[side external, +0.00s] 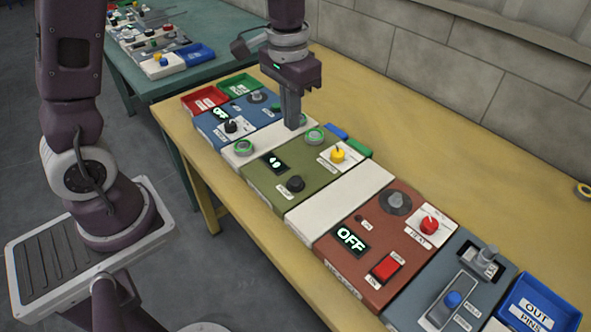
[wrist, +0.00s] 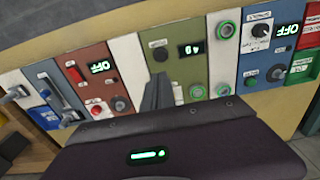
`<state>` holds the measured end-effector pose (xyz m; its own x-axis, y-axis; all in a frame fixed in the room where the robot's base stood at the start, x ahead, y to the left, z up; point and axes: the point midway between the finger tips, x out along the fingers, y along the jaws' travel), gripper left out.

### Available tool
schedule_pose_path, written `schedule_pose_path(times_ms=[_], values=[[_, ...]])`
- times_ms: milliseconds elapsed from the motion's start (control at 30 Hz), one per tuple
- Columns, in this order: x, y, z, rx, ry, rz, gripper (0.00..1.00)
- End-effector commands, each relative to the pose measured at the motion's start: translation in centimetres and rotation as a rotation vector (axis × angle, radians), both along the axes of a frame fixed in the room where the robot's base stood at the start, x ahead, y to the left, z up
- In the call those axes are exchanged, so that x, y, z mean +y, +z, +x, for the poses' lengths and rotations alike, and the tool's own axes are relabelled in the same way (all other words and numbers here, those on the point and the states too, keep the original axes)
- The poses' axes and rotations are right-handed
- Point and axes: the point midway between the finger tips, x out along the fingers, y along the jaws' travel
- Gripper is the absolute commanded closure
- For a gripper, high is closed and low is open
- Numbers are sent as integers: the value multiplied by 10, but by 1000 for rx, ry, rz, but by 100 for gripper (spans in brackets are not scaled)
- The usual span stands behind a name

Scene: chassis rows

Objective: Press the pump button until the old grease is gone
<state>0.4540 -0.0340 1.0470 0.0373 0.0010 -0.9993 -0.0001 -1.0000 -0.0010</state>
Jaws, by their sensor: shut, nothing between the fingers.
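The green panel (side external: 275,172) carries a small lit display (side external: 274,162) with pale drop-like marks. A black round button (side external: 295,184) sits in front with a white label too small to read surely. A yellow button (side external: 338,155) stands on a white plate at the back of this panel. In the wrist view the black button (wrist: 160,53) and display (wrist: 191,49) lie beyond my fingers. My gripper (side external: 292,126) is shut and empty, pointing down near the panel's far-left end, beside a green-ringed button (side external: 314,136). In the wrist view my fingers (wrist: 157,80) hide the yellow button.
A red-brown panel (side external: 378,224) with an OFF display, red rocker and red knob stands to the right, past a white spacer (side external: 342,200). A blue panel (side external: 230,124) also reading OFF stands to the left. A blue bin (side external: 538,306) is far right.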

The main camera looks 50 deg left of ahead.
Motion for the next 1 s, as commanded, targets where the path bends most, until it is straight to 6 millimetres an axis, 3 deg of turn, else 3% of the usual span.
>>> schedule_pose_path(times_ms=[133, 567, 1000], values=[[1, -21, 10, 35, 1, -1, 100], [1, -31, 10, 41, 1, -1, 100], [2, -123, 9, 43, 1, -1, 100]])
